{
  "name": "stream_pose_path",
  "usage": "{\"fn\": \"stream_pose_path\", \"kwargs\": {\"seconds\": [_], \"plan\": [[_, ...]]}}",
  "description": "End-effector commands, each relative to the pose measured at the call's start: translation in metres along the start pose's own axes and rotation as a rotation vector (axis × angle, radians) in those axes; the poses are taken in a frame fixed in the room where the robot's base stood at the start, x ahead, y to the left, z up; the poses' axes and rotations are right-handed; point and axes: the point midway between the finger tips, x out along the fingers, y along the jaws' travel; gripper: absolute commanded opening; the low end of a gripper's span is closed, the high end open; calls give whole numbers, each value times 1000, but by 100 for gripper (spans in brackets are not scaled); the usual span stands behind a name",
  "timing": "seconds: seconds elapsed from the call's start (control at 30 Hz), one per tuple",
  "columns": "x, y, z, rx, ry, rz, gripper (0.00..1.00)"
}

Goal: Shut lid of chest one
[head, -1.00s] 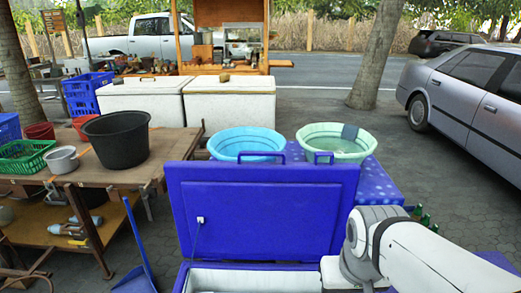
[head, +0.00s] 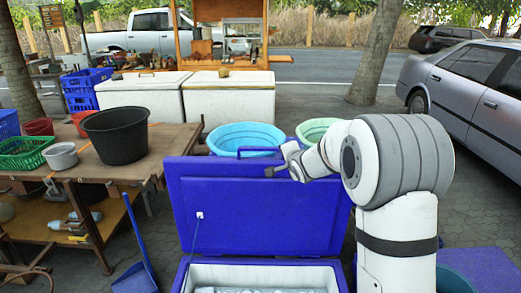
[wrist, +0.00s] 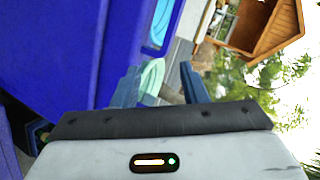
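The blue chest (head: 263,262) stands at the bottom centre of the head view, its white interior showing. Its blue lid (head: 255,215) stands open and upright behind the opening, with a handle (head: 258,150) on its top edge. My gripper (head: 277,166) is at the upper part of the lid, just right of and below the handle. Whether it touches the lid I cannot tell. In the wrist view the two fingers (wrist: 160,88) are apart with nothing between them. A large blue surface, apparently the lid (wrist: 50,45), fills the left of that view.
A blue tub (head: 245,137) and a pale green tub (head: 314,130) stand behind the lid. A wooden table (head: 165,150) with a black bucket (head: 115,135) is at left, a blue dustpan (head: 137,277) beside the chest. White chests (head: 230,100) stand farther back.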

Motion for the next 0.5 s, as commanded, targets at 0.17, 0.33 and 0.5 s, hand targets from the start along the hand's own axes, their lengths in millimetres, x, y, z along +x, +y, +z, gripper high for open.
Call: {"fn": "stream_pose_path", "kwargs": {"seconds": [0.17, 0.33, 0.5], "plan": [[56, -10, 26, 211, -89, -158, 39], [75, -15, 39, 310, -145, -224, 39], [91, -20, 42, 327, -155, -235, 39]]}}
